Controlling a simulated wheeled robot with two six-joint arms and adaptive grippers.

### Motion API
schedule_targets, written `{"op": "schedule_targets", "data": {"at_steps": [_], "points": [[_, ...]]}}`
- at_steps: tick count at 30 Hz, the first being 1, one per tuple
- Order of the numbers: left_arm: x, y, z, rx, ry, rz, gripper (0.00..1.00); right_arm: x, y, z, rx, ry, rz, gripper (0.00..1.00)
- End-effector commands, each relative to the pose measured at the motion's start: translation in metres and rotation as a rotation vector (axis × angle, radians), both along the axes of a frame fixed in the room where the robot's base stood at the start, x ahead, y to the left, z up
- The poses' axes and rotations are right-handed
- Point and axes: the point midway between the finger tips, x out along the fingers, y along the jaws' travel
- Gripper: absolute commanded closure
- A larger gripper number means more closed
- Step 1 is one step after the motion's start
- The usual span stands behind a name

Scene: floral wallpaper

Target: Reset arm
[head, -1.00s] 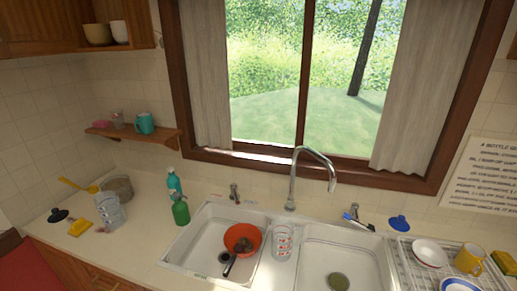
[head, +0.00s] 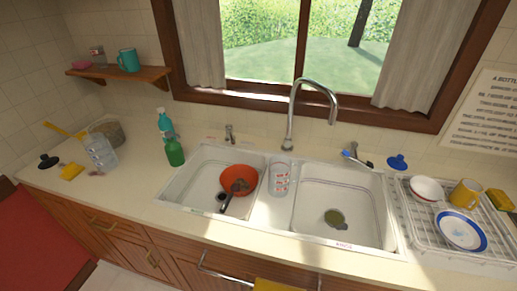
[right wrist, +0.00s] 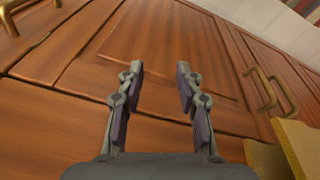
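My right gripper (right wrist: 159,85) is open and empty in the right wrist view. Its two fingers stand apart in front of the wooden cabinet doors (right wrist: 165,50) and do not appear to touch them. Neither of my arms shows in the head view, so my left gripper is out of sight.
A double sink (head: 345,205) is set in the counter (head: 130,195). An orange bowl (head: 238,181) lies in the left basin. A dish rack (head: 418,235) with a plate (head: 461,229) stands at right. Yellow cloth (head: 280,286) hangs by a cabinet handle (head: 225,275).

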Motion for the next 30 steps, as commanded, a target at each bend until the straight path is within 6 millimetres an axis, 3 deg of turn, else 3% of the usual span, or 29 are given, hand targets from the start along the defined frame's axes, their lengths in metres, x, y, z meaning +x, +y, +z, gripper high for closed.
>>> {"op": "schedule_targets", "data": {"at_steps": [1, 6, 9, 12, 15, 18, 30], "points": [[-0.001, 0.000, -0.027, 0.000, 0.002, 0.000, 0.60, -0.016, -0.003, -0.059, 0.001, 0.025, -0.005, 0.65], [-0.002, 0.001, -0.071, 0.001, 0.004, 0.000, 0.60, -0.082, -0.011, -0.194, 0.004, 0.072, -0.017, 0.65], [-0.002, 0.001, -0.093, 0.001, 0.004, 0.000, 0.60, -0.128, -0.014, -0.252, 0.007, 0.096, -0.024, 0.65], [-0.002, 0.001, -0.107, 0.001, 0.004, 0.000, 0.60, -0.167, -0.014, -0.287, 0.010, 0.112, -0.028, 0.65], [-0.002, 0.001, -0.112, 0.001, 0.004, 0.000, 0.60, -0.190, -0.014, -0.301, 0.011, 0.121, -0.031, 0.65], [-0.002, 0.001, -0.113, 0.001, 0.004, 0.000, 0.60, -0.200, -0.015, -0.305, 0.012, 0.124, -0.032, 0.65], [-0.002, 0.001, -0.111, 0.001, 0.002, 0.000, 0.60, -0.201, -0.015, -0.303, 0.011, 0.125, -0.031, 0.65]]}}
